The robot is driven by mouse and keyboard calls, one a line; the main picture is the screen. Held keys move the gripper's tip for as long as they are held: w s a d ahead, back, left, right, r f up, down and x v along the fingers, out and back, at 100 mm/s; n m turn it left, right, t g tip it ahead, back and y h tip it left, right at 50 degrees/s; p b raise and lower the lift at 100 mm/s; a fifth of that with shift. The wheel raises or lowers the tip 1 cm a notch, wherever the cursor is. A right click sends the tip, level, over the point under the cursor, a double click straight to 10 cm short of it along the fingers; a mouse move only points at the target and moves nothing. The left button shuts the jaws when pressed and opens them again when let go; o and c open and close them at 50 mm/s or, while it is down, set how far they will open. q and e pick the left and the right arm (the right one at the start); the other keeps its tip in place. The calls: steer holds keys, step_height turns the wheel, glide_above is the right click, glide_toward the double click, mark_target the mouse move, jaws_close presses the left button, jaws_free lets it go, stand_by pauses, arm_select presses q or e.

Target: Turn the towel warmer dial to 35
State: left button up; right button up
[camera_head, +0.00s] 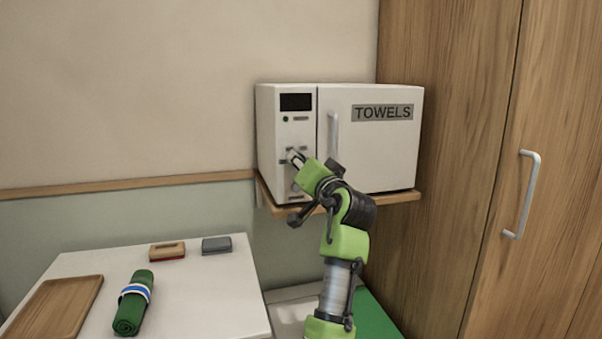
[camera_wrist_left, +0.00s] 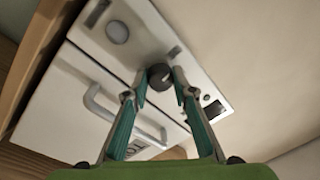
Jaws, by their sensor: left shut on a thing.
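The white towel warmer (camera_head: 373,150) stands on a wooden wall shelf, with a "TOWELS" label on its door and a control panel on its left side. My left gripper (camera_head: 295,155) reaches up to the middle of that panel and mostly covers the dial in the head view. In the left wrist view the small dark dial (camera_wrist_left: 159,76) sits between the two fingertips, and the gripper is shut on it. I cannot read the dial's setting or the dark display (camera_head: 296,102). My right gripper is not in view.
The warmer's door handle (camera_head: 333,134) is just right of the panel. A wooden cabinet with a handle (camera_head: 524,195) stands at the right. A white table (camera_head: 205,290) at lower left holds a wooden tray (camera_head: 52,308), a rolled green towel (camera_head: 133,303) and two small blocks.

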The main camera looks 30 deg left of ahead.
arm_select(q)
steer(key=shift+f+n+b, duration=0.1)
steer(key=shift+n+b, duration=0.35)
steer(key=shift+n, duration=0.45)
steer(key=o, duration=1.1)
steer(key=v, duration=0.7)
steer(key=shift+d, duration=0.25)
steer(key=shift+s, duration=0.1)
